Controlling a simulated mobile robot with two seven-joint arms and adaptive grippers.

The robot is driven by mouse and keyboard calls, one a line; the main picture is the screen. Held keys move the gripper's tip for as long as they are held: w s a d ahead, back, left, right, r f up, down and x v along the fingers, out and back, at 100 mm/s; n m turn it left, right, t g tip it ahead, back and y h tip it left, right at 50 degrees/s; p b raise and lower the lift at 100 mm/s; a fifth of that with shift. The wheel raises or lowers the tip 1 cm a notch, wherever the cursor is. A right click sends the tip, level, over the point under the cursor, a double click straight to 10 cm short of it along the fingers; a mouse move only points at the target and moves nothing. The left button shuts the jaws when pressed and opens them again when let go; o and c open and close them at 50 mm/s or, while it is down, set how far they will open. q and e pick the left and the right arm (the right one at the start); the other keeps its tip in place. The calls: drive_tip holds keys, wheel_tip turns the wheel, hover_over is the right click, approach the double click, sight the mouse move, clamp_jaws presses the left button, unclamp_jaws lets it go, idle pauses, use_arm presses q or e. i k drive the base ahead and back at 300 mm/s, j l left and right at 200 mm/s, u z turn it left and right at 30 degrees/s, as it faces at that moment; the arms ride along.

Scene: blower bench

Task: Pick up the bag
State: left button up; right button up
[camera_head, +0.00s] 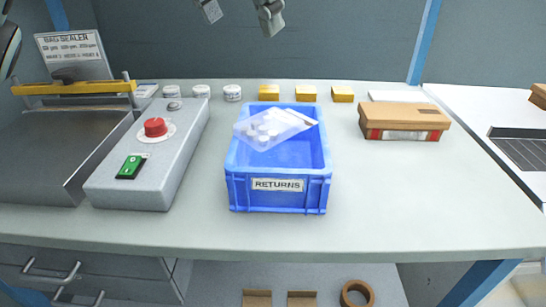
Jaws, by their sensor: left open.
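A clear plastic bag (284,121) with several small white pieces inside lies at the top of the blue bin (277,203) labelled RETURNS. Its right end reaches to about the bin's right rim; I cannot tell whether it rests on the rim or sits inside. The bin stands on the middle of the bench. My left gripper (241,13) is at the top edge of the view, with its two fingertips apart and nothing between them. It appears above and beyond the bag, clear of it. The rest of this gripper is cut off by the frame. My right gripper is not in view.
A bag sealer (70,87) and a grey control box (150,180) with a red knob stand left of the bin. White jars (201,91) and yellow blocks (306,94) line the back. A cardboard box (404,117) is at right. The front right bench (430,200) is clear.

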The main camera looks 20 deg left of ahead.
sight(262, 131)
drive_tip(key=k, duration=1.5)
